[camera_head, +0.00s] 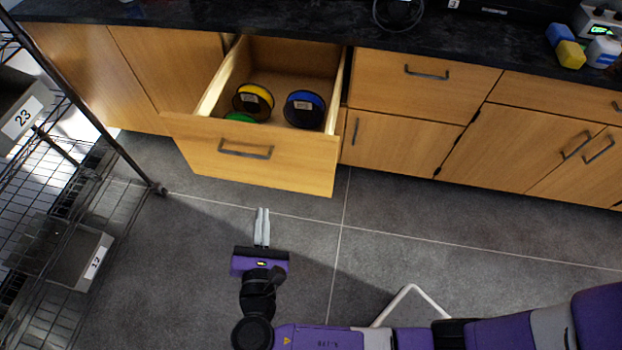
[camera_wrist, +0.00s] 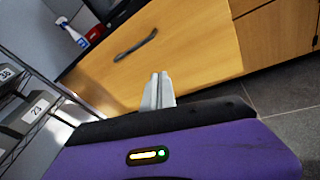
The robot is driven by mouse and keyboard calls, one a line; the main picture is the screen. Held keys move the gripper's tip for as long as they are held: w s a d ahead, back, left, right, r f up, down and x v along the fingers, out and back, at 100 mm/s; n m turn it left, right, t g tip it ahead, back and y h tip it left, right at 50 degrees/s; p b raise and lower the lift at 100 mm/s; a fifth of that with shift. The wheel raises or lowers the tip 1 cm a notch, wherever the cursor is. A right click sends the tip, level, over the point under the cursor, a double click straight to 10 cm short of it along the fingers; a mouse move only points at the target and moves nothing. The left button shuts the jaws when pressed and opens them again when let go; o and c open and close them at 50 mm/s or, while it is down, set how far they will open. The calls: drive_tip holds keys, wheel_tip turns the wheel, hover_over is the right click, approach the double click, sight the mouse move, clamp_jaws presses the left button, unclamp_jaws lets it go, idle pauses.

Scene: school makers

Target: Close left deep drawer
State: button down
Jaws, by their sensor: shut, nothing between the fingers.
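The left deep drawer (camera_head: 200,170) is pulled well out of the wooden cabinet under the dark countertop. Its front has a dark bar handle (camera_head: 245,149). Inside lie a yellow-rimmed spool (camera_head: 253,102), a blue spool (camera_head: 305,108) and a green spool (camera_head: 239,117) partly hidden by the front. My gripper (camera_head: 262,212) is shut and empty, in front of the drawer and apart from it in the head view. In the wrist view my gripper (camera_wrist: 158,78) points toward the drawer front (camera_wrist: 195,60), with the handle (camera_wrist: 135,45) up and to the left.
A wire shelf rack (camera_head: 130,160) with grey bins labelled 23 (camera_head: 22,118) and 12 (camera_head: 92,262) stands at the left. Closed cabinets (camera_head: 400,140) flank the drawer at right. Grey tiled floor (camera_head: 400,225) in front is clear. A spray bottle (camera_wrist: 72,32) shows in the wrist view.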

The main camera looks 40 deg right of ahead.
drive_tip(key=s+d+r+n+g+h, duration=0.1)
drive_tip(key=s+d+r+g+h, duration=0.15)
drive_tip(key=s+d+h, duration=0.2)
drive_tip(key=b, duration=0.1)
approach(307, 154)
drive_tip(key=shift+t, duration=0.35)
drive_tip(key=x, duration=0.7)
drive_tip(key=shift+s, duration=0.2)
drive_tip(key=shift+d, duration=0.1)
drive_tip(key=shift+w+d, duration=0.25)
drive_tip(key=shift+d, duration=0.1)
drive_tip(key=f+b+x, duration=0.1)
drive_tip(key=b+x, duration=1.2)
drive_tip(key=x, duration=2.5)
drive_tip(key=shift+w, duration=0.25)
drive_tip(key=shift+d+r, duration=0.15)
drive_tip(key=shift+r, duration=0.05)
